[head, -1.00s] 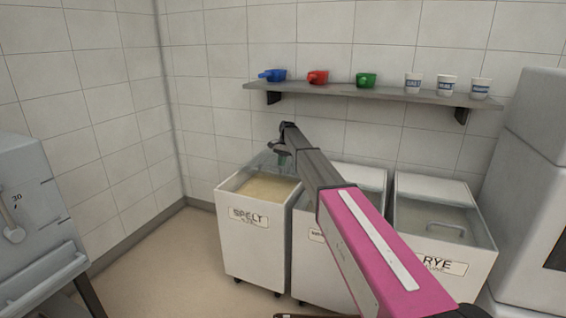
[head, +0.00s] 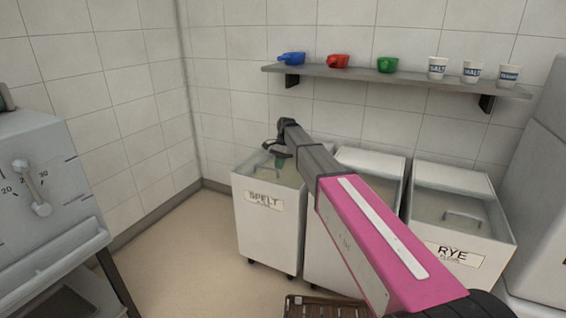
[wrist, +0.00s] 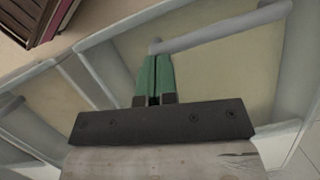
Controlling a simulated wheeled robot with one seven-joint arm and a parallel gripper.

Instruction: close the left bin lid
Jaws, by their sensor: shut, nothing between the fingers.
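The left bin (head: 266,232) is white and labelled SPELT. Its clear lid (head: 262,172) now lies across the opening, with pale flour dimly visible through it; whether it is fully seated is hard to tell. My gripper (head: 280,163) is over the far part of this lid, fingers pointing down. In the wrist view its green fingers (wrist: 157,58) are together and empty, with their tips beside the end of a grey lid handle (wrist: 220,28). I cannot tell whether they touch it. My arm hides part of the bin's right side.
A middle bin (head: 370,162) and a right bin labelled RYE (head: 460,220) stand close beside it. A shelf (head: 400,80) with scoops and cups hangs above. An oven (head: 45,190) is at the left. Clear floor lies between oven and bins.

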